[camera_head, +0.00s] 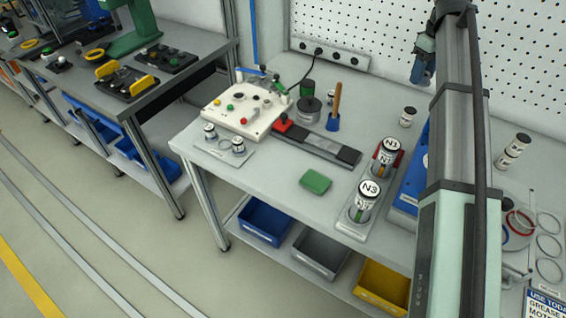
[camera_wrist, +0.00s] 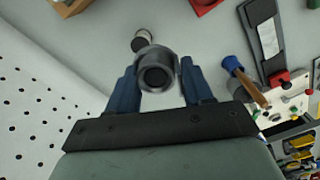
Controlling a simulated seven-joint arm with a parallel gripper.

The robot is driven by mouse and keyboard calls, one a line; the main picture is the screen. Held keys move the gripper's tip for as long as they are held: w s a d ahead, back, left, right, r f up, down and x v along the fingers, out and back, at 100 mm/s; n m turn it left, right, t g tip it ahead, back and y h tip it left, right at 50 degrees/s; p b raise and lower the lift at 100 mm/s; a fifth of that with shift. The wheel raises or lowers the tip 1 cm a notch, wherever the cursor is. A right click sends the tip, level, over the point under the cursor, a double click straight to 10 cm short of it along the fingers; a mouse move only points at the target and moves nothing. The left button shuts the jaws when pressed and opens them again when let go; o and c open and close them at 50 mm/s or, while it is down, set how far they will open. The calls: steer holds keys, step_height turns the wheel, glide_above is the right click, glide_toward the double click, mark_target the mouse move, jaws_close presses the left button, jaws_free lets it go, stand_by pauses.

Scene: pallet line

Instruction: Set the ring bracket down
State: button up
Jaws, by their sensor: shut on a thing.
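The ring bracket (camera_wrist: 157,71) is a grey, round part with a dark hole in its middle, seen in the wrist view. My gripper (camera_wrist: 158,80) is shut on it, with one blue finger on each side. The ring's open face is turned toward the wrist camera. In the head view my gripper (camera_head: 424,62) hangs at the upper right in front of the pegboard, above the back of the bench. The bracket is hard to make out there.
A small jar (camera_head: 408,117) stands near the pegboard. Bare bench lies around that jar.

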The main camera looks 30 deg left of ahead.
mark_target(274, 165)
steer(key=s+a+f+n, duration=0.1)
steer(key=s+a+f, duration=0.1)
steer(key=s+a, duration=0.4)
steer(key=s+a+f+n, duration=0.1)
steer(key=s+a+f, duration=0.1)
steer(key=s+a, duration=0.5)
steer(key=shift+s+a+f+n, duration=0.25)
steer(key=shift+a+f+n, duration=0.15)
steer(key=shift+a, duration=0.1)
steer(key=s+a+f+n, duration=0.1)
steer(key=s+a, duration=0.3)
steer(key=s, duration=0.2)
steer(key=s+a+f+n, duration=0.1)
steer(key=s+a, duration=0.4)
steer(key=s, duration=0.2)
steer(key=s+a+f, duration=0.2)
steer(key=s+a, duration=0.2)
steer(key=s, duration=0.2)
steer(key=shift+s+a+n, duration=0.15)
steer(key=shift+s+n, duration=0.2)
steer(key=shift+n, duration=0.05)
steer(key=shift+s+a+f, duration=0.1)
steer(key=shift+s+f, duration=0.05)
steer(key=shift+f, duration=4.9)
steer(key=shift+f, duration=0.1)
steer(key=o, duration=1.1)
step_height(274, 165, up, 12)
steer(key=shift+r, duration=0.1)
